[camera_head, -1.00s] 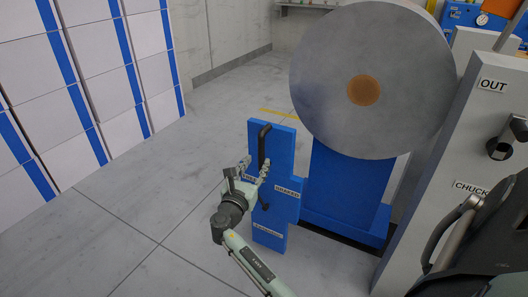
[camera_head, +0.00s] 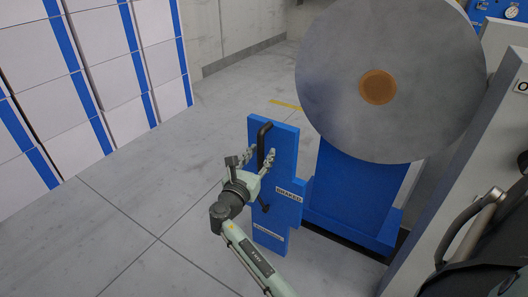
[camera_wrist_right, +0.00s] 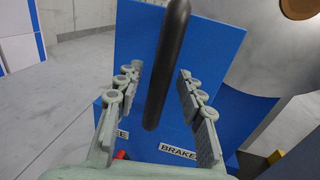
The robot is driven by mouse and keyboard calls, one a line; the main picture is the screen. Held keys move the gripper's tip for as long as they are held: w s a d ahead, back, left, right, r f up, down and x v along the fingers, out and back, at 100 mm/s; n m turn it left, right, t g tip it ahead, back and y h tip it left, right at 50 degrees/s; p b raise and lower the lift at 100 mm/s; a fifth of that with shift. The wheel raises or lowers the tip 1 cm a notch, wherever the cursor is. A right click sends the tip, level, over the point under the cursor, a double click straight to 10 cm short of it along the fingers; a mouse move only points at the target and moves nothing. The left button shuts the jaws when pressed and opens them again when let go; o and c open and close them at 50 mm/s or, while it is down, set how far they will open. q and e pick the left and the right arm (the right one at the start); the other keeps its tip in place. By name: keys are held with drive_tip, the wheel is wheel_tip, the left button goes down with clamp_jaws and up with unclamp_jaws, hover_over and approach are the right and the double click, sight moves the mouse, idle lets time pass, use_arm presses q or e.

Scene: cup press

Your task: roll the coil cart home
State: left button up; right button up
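The coil cart is blue, with a big grey coil (camera_head: 350,50) with a brown core on its blue stand (camera_head: 345,190). A blue upright panel (camera_head: 285,150) at its left side carries a black vertical handle bar (camera_head: 263,145). A BRAKED label (camera_head: 289,194) is on the panel; another label lower down is too small to read. My right gripper (camera_head: 262,160) is at the handle bar. In the right wrist view its open fingers (camera_wrist_right: 160,100) stand on both sides of the black bar (camera_wrist_right: 168,70), with gaps on each side. My left gripper is not in view.
A grey machine housing (camera_head: 470,150) stands close at the right of the cart. White stacked boxes with blue bands (camera_head: 90,80) line the left. A yellow floor mark (camera_head: 285,105) lies behind the panel. The grey floor (camera_head: 150,200) between boxes and cart is clear.

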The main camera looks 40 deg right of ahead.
drive_tip(key=shift+w+d, duration=0.1)
drive_tip(key=shift+c, duration=0.2)
clamp_jaws()
idle(0.4)
